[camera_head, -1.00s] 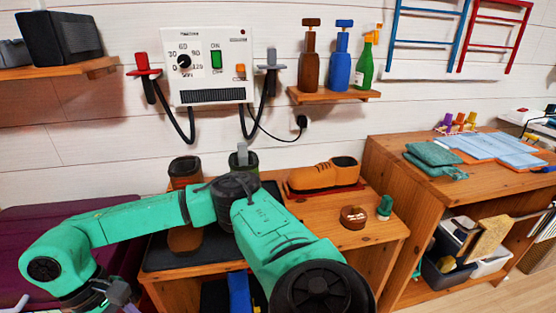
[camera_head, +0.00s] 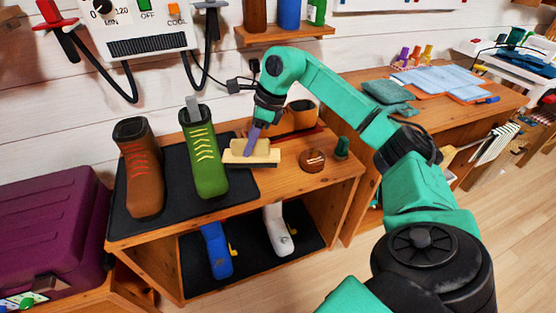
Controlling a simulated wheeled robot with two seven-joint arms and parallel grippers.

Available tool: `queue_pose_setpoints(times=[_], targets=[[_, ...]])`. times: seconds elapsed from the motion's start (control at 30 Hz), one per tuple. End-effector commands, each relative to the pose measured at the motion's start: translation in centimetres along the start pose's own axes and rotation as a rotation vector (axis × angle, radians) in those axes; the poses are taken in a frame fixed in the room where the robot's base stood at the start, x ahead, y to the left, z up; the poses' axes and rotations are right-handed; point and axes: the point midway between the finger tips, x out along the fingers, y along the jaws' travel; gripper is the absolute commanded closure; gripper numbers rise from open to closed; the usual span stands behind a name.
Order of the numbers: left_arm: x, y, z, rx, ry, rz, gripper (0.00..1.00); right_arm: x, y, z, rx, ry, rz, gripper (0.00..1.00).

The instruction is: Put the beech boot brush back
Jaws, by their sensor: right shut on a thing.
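The beech boot brush (camera_head: 264,157) is a pale wooden block over the bench top, just right of the green boot. I cannot tell whether it touches the bench. My right gripper (camera_head: 252,146) comes down on it from above, its purple fingers shut on its middle. The wooden bench (camera_head: 318,187) has a dark mat on its left part. My left gripper is not in view.
A brown boot (camera_head: 143,170) and a green boot (camera_head: 205,155) stand on the mat. A tan shoe (camera_head: 302,114) is behind the brush, partly hidden by my arm. A round brown tin (camera_head: 312,160) and a small green item (camera_head: 342,147) stand to the right.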

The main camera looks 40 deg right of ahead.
Motion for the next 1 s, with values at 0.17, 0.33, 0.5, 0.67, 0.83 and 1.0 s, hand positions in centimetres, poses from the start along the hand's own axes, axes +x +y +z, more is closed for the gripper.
queue_pose_setpoints(times=[0.17, 0.33, 0.5, 0.67, 0.83, 1.0], targets=[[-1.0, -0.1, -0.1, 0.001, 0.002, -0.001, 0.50, -4.9, -4.4, -1.1, 0.572, -0.017, -0.239, 1.00], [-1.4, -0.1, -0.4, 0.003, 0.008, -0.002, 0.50, -8.4, -7.3, -2.8, 0.991, -0.027, -0.407, 1.00], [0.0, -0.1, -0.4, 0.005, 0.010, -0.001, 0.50, -9.5, -8.1, -3.2, 1.103, -0.026, -0.482, 1.00], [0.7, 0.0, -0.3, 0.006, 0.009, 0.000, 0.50, -7.3, -8.1, -4.4, 1.101, -0.013, -0.488, 1.00], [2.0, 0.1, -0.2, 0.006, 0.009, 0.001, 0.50, -1.9, -8.0, -6.6, 1.099, -0.010, -0.486, 1.00], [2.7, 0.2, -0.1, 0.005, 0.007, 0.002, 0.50, 2.9, -8.1, -8.6, 1.098, -0.013, -0.485, 1.00]])
